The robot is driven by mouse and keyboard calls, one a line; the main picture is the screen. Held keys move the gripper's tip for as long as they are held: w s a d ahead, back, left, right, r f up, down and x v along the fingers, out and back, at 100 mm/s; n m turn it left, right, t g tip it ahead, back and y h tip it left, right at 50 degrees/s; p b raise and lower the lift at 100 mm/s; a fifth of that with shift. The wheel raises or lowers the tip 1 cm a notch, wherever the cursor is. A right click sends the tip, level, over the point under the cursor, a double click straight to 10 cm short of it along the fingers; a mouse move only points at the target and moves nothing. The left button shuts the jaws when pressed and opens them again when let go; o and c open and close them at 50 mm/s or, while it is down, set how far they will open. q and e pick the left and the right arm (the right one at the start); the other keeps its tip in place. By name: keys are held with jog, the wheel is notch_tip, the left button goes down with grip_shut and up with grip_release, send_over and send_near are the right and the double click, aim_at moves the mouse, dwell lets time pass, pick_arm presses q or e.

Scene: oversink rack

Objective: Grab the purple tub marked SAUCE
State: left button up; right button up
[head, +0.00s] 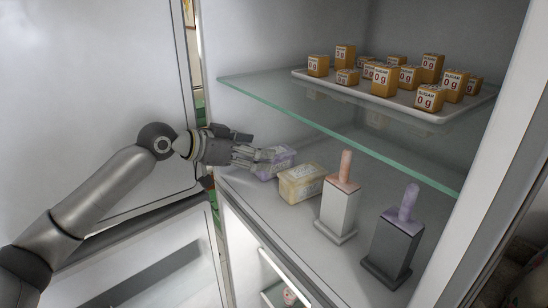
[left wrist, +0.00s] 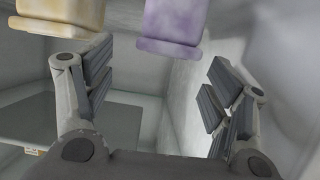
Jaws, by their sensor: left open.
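The purple tub (head: 284,159) sits on the lower shelf at the left, beside the yellow tub (head: 302,184). Its label is too small to read, and my fingers partly cover it. My left gripper (head: 256,157) is open and comes in from the left, with its fingers at the purple tub. In the left wrist view the purple tub (left wrist: 171,22) shows at the top, ahead of and between the open fingers of my left gripper (left wrist: 160,78). I cannot tell whether any finger touches it. My right gripper is in neither view.
The yellow tub (left wrist: 62,14) is close at the left in the wrist view. Two pedestals, one with an orange top (head: 340,200) and one with a purple top (head: 394,240), stand to the right. A glass shelf (head: 330,125) above bears a tray (head: 440,116) of several sugar boxes.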

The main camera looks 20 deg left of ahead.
aim_at(274, 163)
pick_arm(q)
jog(key=shift+w+d+f, duration=0.15)
jog(key=shift+w+d, duration=0.05)
jog(key=shift+w, duration=0.2)
jog(key=p+x, duration=0.3)
jog(key=x, duration=0.2)
jog(key=shift+w, duration=0.15)
jog(key=shift+w+d, duration=0.1)
jog(key=shift+f, duration=0.1)
jog(key=c, duration=1.1)
jog(key=shift+c, duration=1)
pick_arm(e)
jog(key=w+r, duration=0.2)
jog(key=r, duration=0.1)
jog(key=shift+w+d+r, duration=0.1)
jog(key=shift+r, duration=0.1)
